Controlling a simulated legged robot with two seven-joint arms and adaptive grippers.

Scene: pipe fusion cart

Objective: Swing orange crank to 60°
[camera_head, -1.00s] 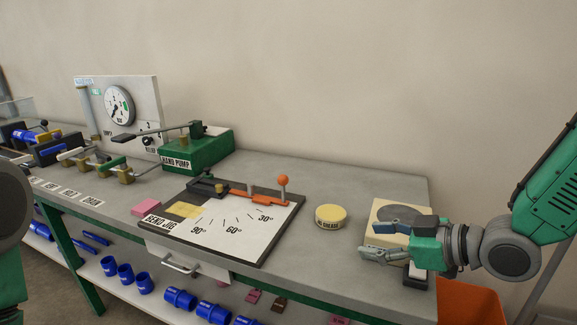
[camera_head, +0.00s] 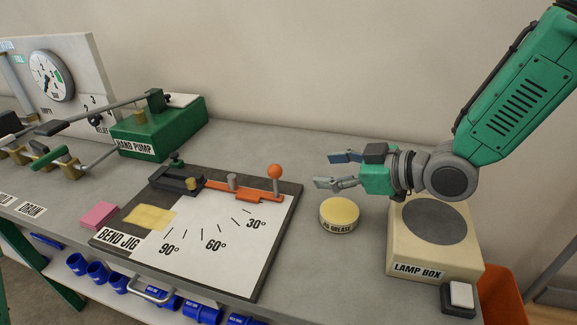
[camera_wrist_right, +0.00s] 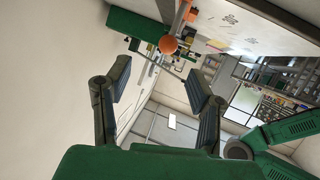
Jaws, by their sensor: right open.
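The orange crank (camera_head: 245,192) lies on the bend jig board (camera_head: 225,235), its arm running from the dark pivot block to the right. An orange ball knob (camera_head: 275,171) stands on its right end, above the 30° mark. The 60° mark (camera_head: 214,246) is lower left of it on the white dial. My right gripper (camera_head: 327,170) is open and empty, to the right of the knob and apart from it, fingers pointing left. In the right wrist view the knob (camera_wrist_right: 168,44) appears beyond and between the open fingers. My left gripper is not in view.
A yellow grease tin (camera_head: 339,214) stands just below my right gripper. The lamp box (camera_head: 430,265) is at the right, with a small switch in front. The green hand pump (camera_head: 160,130) and a pink block (camera_head: 98,215) are at the left.

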